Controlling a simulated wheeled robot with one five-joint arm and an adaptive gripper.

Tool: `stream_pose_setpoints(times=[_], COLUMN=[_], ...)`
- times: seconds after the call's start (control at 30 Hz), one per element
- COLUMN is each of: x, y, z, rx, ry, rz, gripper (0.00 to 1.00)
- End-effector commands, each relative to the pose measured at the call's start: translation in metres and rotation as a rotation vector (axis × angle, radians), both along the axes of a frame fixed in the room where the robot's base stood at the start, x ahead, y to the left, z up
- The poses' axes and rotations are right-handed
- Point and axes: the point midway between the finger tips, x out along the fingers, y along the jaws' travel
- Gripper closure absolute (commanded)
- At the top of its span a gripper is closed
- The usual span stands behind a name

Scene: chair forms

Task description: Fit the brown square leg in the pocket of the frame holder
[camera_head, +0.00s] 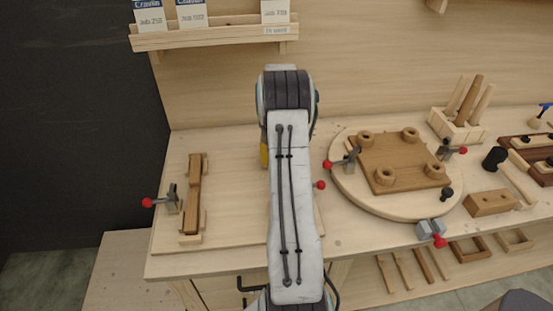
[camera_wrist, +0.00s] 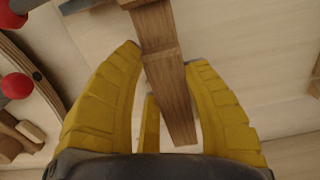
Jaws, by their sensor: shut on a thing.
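My gripper (camera_wrist: 164,55) shows in the wrist view with its yellow fingers on either side of the brown square leg (camera_wrist: 172,95); it is shut on the leg. I cannot tell whether the leg sits in a pocket there. In the head view my arm hides the leg and most of my gripper. At the left, a holder (camera_head: 188,239) on a pale board contains another brown piece (camera_head: 194,190).
A red-knobbed clamp (camera_head: 172,200) stands beside the left holder. Another red knob (camera_head: 320,185) shows right of my arm. The round board (camera_head: 350,198) carries a brown seat (camera_head: 398,178) and clamps. A block with upright legs (camera_head: 455,125) stands behind it.

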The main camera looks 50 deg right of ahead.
Motion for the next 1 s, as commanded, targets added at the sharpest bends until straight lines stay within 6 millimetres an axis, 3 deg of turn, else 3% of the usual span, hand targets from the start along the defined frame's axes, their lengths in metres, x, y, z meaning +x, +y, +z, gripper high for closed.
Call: stream_pose_setpoints(times=[0.6,1.0], x=[0.000,0.000], y=[0.000,0.001], z=[-0.029,-0.037], rx=[0.001,0.002], ry=[0.001,0.002], rz=[0.000,0.000], gripper=[0.93,0.93])
